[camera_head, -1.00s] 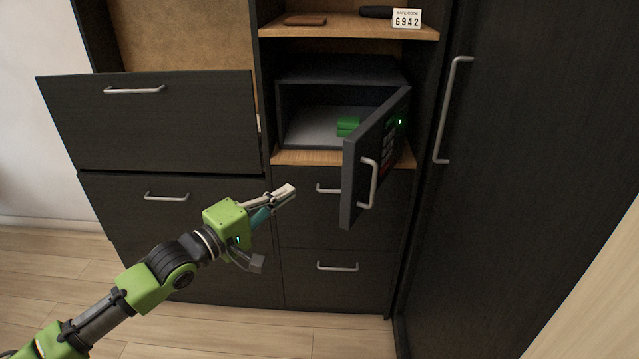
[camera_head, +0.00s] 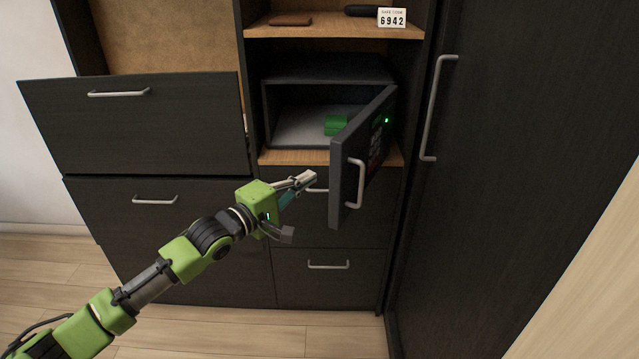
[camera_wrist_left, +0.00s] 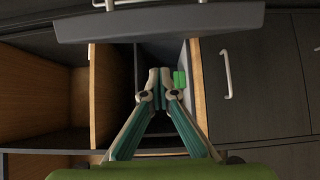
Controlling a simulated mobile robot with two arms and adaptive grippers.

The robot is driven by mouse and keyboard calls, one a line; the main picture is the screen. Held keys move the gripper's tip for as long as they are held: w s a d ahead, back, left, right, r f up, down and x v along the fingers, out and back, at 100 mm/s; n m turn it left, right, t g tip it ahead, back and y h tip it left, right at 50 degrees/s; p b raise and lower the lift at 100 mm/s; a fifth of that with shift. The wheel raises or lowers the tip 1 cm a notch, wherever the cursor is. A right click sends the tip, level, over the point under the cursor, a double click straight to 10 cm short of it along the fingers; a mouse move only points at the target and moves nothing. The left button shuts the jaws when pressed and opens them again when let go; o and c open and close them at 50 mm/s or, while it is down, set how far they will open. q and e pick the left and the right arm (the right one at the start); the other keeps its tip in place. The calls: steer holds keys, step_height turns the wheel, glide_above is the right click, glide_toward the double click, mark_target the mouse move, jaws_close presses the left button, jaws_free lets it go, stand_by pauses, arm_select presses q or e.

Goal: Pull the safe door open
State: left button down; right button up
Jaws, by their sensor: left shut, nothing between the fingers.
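The safe (camera_head: 283,98) is a dark box on a wooden shelf in the cabinet. Its door (camera_head: 346,186) stands well open, swung out toward the front right, with a silver handle (camera_head: 359,184) and a keypad with a small green light. Green bundles (camera_head: 336,125) lie inside on the light floor. My left gripper (camera_head: 311,178) is shut and empty, just left of the door's free edge and in front of the shelf. In the left wrist view the shut fingertips (camera_wrist_left: 160,76) point into the safe opening, and the door (camera_wrist_left: 160,24) spans the top. My right gripper is not in view.
Drawers with silver handles lie below and left. A tall dark door (camera_head: 500,170) stands close on the right.

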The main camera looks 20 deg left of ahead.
arm_select(q)
steer(key=d, duration=0.2)
steer(key=s+d, duration=0.1)
steer(key=shift+d+p, duration=0.4)
steer(key=shift+d, duration=0.1)
steer(key=d+p, duration=0.1)
steer(key=d, duration=0.2)
steer(key=s+d+p, duration=0.1)
steer(key=d, duration=0.2)
steer(key=d+p, duration=0.2)
steer(key=d, duration=0.1)
steer(key=shift+s+r, duration=0.1)
steer(key=shift+s, duration=0.25)
steer(key=shift+d, duration=0.4)
